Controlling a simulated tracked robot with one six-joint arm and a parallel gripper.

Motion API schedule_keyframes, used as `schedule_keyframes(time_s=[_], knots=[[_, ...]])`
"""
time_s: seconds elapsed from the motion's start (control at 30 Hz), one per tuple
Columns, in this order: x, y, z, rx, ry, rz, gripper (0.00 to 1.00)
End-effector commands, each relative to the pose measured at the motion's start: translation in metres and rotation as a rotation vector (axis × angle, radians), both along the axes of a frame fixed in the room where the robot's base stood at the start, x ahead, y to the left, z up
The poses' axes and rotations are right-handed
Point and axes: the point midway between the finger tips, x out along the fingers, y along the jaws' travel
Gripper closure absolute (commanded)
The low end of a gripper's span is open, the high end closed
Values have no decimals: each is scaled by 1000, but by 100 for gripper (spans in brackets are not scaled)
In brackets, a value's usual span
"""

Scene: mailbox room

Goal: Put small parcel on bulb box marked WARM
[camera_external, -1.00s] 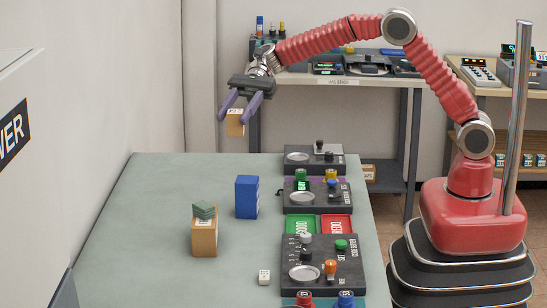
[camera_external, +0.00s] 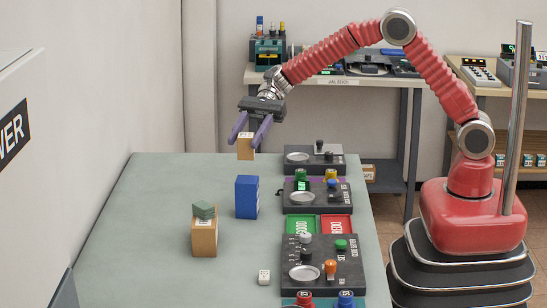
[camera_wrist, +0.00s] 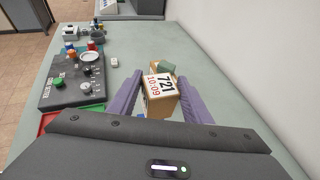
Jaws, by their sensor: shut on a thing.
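The small parcel (camera_external: 245,153), a tan box, hangs between the purple fingers of my gripper (camera_external: 247,140), which is shut on it above the far part of the table. In the wrist view its white label reads 721 and 10:09 (camera_wrist: 160,90). A blue upright box (camera_external: 246,198) and an orange-tan upright box (camera_external: 204,238) stand on the table, lower and nearer the external camera. A green block (camera_external: 204,210) lies on the tan box. I cannot read WARM on either box. The parcel partly hides the tan box in the wrist view.
Dark control panels (camera_external: 322,262) with knobs and round dishes line the table's right side, with green (camera_external: 301,225) and red (camera_external: 336,225) trays between them. A small white cube (camera_external: 264,277) lies near the front panel. The table's left side (camera_external: 140,215) is clear.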

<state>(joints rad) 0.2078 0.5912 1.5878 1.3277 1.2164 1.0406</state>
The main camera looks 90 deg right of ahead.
Motion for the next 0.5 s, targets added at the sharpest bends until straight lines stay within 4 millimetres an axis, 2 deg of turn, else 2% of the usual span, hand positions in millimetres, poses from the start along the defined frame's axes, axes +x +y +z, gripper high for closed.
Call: schedule_keyframes(time_s=[0.1,0.2,0.5], knots=[[0,0,-18,2,2,0,80],[0,0,-25,1,0,1,80],[0,0,-25,1,-1,0,80]])
